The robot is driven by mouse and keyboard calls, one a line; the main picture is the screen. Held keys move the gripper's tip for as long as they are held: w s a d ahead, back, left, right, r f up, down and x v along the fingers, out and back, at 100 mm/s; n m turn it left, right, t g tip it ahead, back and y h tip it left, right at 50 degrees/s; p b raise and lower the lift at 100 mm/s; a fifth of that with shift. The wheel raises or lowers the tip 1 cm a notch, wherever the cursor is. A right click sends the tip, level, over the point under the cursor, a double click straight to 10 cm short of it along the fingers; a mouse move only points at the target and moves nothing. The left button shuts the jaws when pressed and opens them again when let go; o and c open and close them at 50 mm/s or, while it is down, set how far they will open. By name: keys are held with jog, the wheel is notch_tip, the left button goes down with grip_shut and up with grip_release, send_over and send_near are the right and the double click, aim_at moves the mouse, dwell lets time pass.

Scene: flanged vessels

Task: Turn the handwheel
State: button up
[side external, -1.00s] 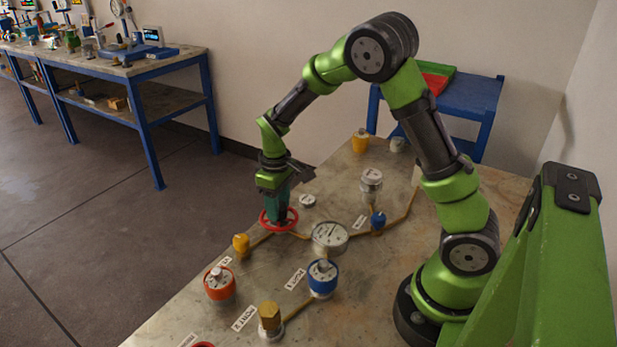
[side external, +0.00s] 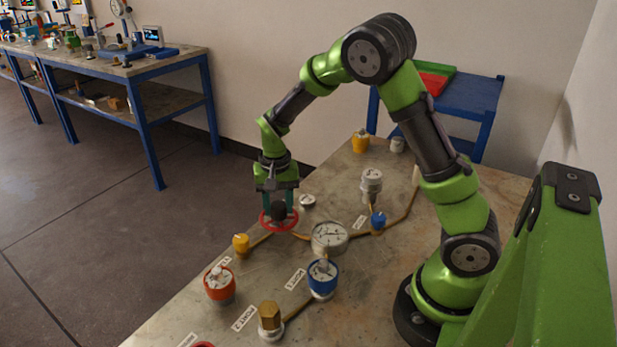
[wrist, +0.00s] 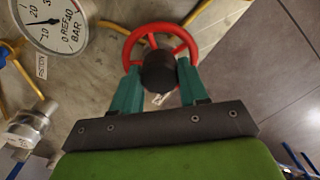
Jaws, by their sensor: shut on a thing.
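The red handwheel (side external: 265,222) lies flat above the table, with a dark round hub (side external: 278,211) at its middle. In the wrist view the red rim (wrist: 140,35) shows with its spokes, and the black hub (wrist: 158,70) sits between the two teal fingers. My gripper (side external: 278,204) points down over the wheel, one finger on each side of the hub, shut on it. In the wrist view my gripper (wrist: 158,78) covers the near part of the rim.
A pressure gauge (side external: 329,237) stands close to the right of the wheel. A yellow knob (side external: 241,245), a red-orange vessel (side external: 219,285), a blue-collared vessel (side external: 322,278) and a brass hex cap (side external: 270,315) stand nearer the camera. Brass pipes run between them.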

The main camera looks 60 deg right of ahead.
aim_at(278, 205)
jog(key=m, duration=0.5)
jog(key=shift+m, duration=0.3)
jog(key=m, duration=0.5)
jog(key=shift+m, duration=0.4)
jog(key=o, duration=1.1)
jog(key=shift+c, duration=0.2)
notch_tip(278, 205, up, 17)
